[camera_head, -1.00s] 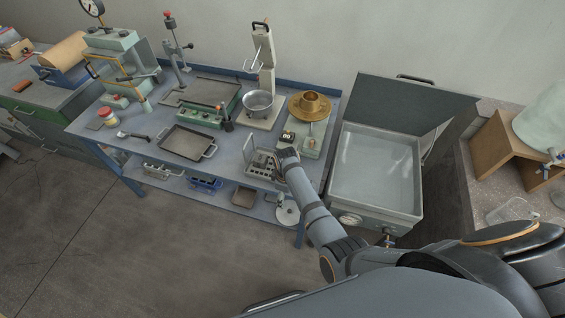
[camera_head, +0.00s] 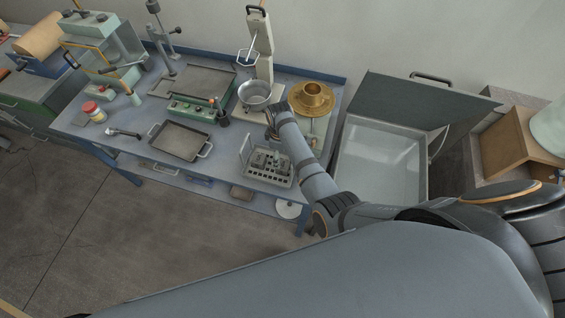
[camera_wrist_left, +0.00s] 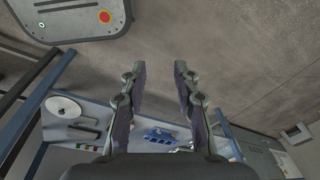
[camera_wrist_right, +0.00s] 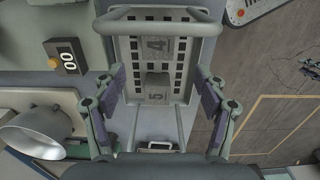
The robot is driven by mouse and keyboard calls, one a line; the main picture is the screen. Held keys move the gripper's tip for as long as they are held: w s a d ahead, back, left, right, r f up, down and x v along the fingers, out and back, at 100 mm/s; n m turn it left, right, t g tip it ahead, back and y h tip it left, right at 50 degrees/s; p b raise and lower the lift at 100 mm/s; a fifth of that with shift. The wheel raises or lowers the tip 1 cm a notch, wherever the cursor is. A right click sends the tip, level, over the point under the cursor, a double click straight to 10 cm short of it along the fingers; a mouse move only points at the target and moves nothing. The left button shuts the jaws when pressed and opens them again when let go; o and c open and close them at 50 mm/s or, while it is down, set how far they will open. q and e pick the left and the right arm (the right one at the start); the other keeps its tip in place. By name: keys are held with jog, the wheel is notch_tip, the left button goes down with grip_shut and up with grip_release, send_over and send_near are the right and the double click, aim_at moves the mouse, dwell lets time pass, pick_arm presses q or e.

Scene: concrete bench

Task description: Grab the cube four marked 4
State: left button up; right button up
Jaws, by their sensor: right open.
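The cube marked 4 (camera_wrist_right: 156,48) is a small grey block with a dark numeral in a pale grey slotted rack (camera_wrist_right: 130,14), shown in the right wrist view. A cube marked 5 (camera_wrist_right: 157,88) sits beside it in the same rack. My right gripper (camera_wrist_right: 157,92) is open and empty, its fingers apart on either side of the view, with the cubes between them in the picture. In the head view the rack (camera_head: 284,181) lies near the bench's front edge, and my right gripper (camera_head: 271,124) is behind it. My left gripper (camera_wrist_left: 160,70) is open and empty.
A counter marked 00 (camera_wrist_right: 68,58) is close to the rack.

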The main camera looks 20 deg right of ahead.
aim_at(283, 167)
jog(key=f, duration=0.3)
jog(key=shift+s+f, duration=0.15)
jog(key=shift+s, duration=0.15)
jog(key=shift+w+f, duration=0.15)
jog(key=shift+f, duration=0.05)
notch_tip(283, 167, down, 2)
jog(key=b, duration=0.2)
jog(key=shift+w+d+b, duration=0.1)
jog(key=shift+w+b, duration=0.05)
jog(key=shift+b, duration=0.15)
notch_tip(283, 167, down, 3)
jog(key=b, duration=0.4)
jog(key=shift+f, duration=0.2)
jog(key=shift+w+d, duration=0.1)
jog(key=shift+r, duration=0.1)
pick_arm(q)
notch_tip(283, 167, down, 7)
jog(key=s, duration=0.1)
jog(key=shift+a, duration=0.15)
pick_arm(e)
jog(key=c, duration=1.5)
pick_arm(q)
jog(key=shift+r, duration=0.25)
pick_arm(e)
jog(key=shift+r, duration=0.2)
